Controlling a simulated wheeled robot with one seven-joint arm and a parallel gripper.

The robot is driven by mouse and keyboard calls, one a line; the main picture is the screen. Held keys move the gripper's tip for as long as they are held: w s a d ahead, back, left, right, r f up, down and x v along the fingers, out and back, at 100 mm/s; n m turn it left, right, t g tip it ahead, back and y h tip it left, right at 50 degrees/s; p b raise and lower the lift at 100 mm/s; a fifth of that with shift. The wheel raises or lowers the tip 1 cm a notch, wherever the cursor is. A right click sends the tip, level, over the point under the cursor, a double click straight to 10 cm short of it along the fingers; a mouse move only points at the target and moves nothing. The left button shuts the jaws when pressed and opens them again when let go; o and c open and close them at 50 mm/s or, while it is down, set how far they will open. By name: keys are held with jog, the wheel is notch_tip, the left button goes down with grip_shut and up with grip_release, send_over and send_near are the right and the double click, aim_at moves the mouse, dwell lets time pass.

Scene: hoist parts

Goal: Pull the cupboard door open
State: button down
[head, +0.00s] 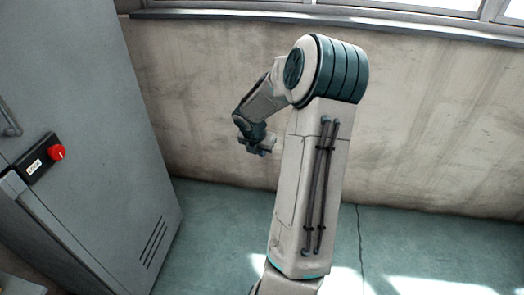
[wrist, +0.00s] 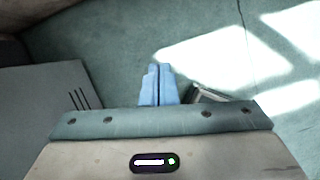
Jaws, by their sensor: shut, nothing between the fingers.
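The grey cupboard (head: 80,110) stands at the left of the head view and is cut off by the picture's edge. A dark bar handle (head: 10,122) shows on it at the far left. I cannot tell from this angle whether its door is fully shut. My gripper (head: 262,148) is in the air to the right of the cupboard, well apart from the handle. In the wrist view its blue fingers (wrist: 159,85) are together and empty, pointing over the floor. The cupboard's slotted side (wrist: 60,100) also shows at the left there; the handle does not.
A dark switch box with a red knob (head: 56,152) sticks out from the cupboard. A stained wall (head: 430,130) with a window ledge (head: 330,22) stands behind my arm. The green floor (head: 200,215) is clear between cupboard and arm, with bright sunlight patches at the right.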

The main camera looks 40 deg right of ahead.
jog(key=w+a+r+p, duration=0.1)
jog(key=w+a+r, duration=0.3)
jog(key=r, duration=0.4)
jog(key=shift+w+a+r, duration=0.25)
jog(key=shift+w, duration=0.35)
jog(key=c, duration=1.9)
grip_release()
jog(key=shift+a+r+p, duration=0.1)
jog(key=shift+r+p, duration=0.2)
jog(key=o, duration=0.4)
jog(key=shift+w+r, duration=0.1)
jog(key=shift+a, duration=0.1)
jog(key=shift+w, duration=0.1)
